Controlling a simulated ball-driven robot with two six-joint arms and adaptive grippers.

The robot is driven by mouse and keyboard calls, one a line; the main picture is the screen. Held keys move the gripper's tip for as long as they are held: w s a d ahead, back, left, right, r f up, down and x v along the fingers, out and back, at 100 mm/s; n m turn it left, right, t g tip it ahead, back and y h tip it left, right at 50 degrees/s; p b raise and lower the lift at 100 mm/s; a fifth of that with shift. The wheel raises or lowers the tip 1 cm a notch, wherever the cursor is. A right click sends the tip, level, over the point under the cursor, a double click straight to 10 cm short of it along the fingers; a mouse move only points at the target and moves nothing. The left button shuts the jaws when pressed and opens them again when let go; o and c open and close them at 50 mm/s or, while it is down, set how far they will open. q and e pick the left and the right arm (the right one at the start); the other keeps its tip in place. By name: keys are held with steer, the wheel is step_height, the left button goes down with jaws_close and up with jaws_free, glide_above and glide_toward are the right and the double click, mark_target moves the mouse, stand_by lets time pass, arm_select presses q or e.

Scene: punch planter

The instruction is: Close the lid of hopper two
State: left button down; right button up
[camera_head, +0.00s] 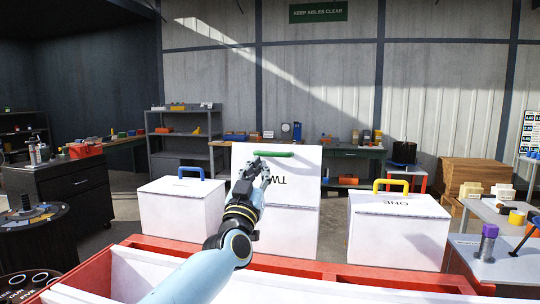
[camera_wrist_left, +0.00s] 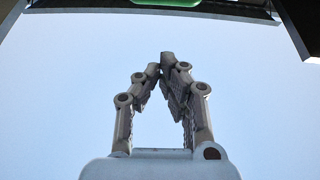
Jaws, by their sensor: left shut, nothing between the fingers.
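Hopper two is the middle white box (camera_head: 289,235), with its lid (camera_head: 300,168) raised upright and the word TWO showing upside down on it. A green handle (camera_head: 287,154) is at the top of the lid. My left gripper (camera_head: 262,166) is shut and empty in front of the lid's left part, below and left of the handle; I cannot tell whether it touches. In the left wrist view its fingertips (camera_wrist_left: 167,60) meet in front of a plain pale surface, with the green handle (camera_wrist_left: 165,3) at the top edge. My right gripper is not in view.
A white hopper with a blue handle (camera_head: 190,172) stands on the left, lid down. Hopper one, with a yellow handle (camera_head: 390,185), stands on the right, lid down. A red-edged white bin (camera_head: 330,272) lies in front. A purple-capped bottle (camera_head: 488,240) stands on the right table.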

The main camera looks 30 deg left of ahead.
mark_target(270, 153)
arm_select(q)
steer(key=w, duration=0.3)
steer(key=w+a+r+b, duration=0.1)
steer(key=w, duration=0.2)
steer(key=w+a+b, duration=0.1)
steer(key=w, duration=0.2)
steer(key=shift+a+r, duration=0.1)
steer(key=shift+r, duration=0.3)
steer(key=shift+w+a+f+b, duration=0.1)
steer(key=shift+w+b, duration=0.25)
steer(key=shift+w, duration=0.1)
